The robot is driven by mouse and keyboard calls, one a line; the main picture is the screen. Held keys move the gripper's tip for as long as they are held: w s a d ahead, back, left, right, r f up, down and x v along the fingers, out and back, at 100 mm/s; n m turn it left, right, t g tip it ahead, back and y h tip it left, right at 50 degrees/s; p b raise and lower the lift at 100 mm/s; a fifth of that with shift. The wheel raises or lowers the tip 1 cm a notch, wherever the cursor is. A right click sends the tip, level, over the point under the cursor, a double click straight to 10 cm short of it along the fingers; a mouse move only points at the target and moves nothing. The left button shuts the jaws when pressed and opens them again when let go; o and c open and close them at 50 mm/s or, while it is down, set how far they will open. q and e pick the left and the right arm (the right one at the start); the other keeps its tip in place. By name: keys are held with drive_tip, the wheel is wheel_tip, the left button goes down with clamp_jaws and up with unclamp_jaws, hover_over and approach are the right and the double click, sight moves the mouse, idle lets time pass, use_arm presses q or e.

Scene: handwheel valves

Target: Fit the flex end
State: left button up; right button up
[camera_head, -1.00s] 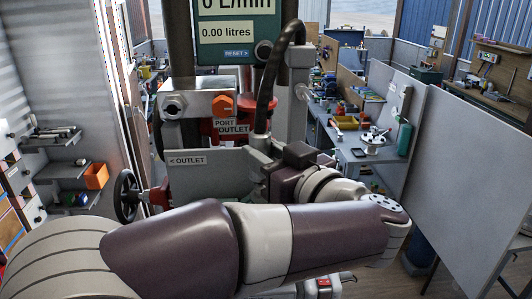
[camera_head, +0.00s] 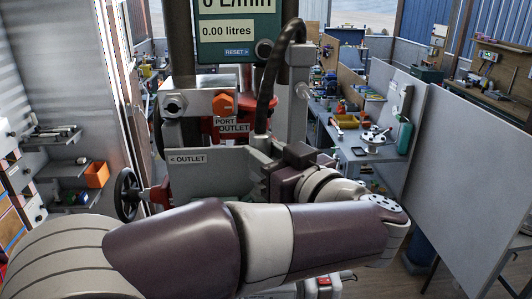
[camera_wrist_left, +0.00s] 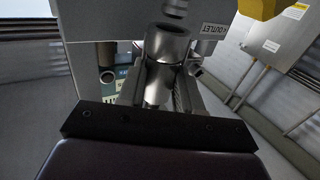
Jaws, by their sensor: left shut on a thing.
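My left gripper (camera_head: 262,165) is at the far end of my left arm, in front of the port outlet area in the head view. Its fingers (camera_wrist_left: 162,92) are shut on the flex end (camera_wrist_left: 165,45), a shiny metal collar with a narrower neck. The collar's open mouth faces away from the wrist, near a small metal fitting (camera_wrist_left: 176,8); I cannot tell if they touch. The black flex hose (camera_head: 267,85) arches down behind the gripper. My right gripper is not in view.
A grey block (camera_head: 200,102) with a metal fitting and orange knob stands above the outlet sign (camera_head: 187,158). A black handwheel (camera_head: 127,195) is at left. A flow display (camera_head: 237,30) is above.

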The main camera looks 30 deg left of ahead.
use_arm(q)
drive_tip(key=shift+f+b, duration=1.1)
drive_tip(key=shift+f, duration=0.35)
drive_tip(key=o, duration=1.1)
drive_tip(key=shift+o, duration=0.2)
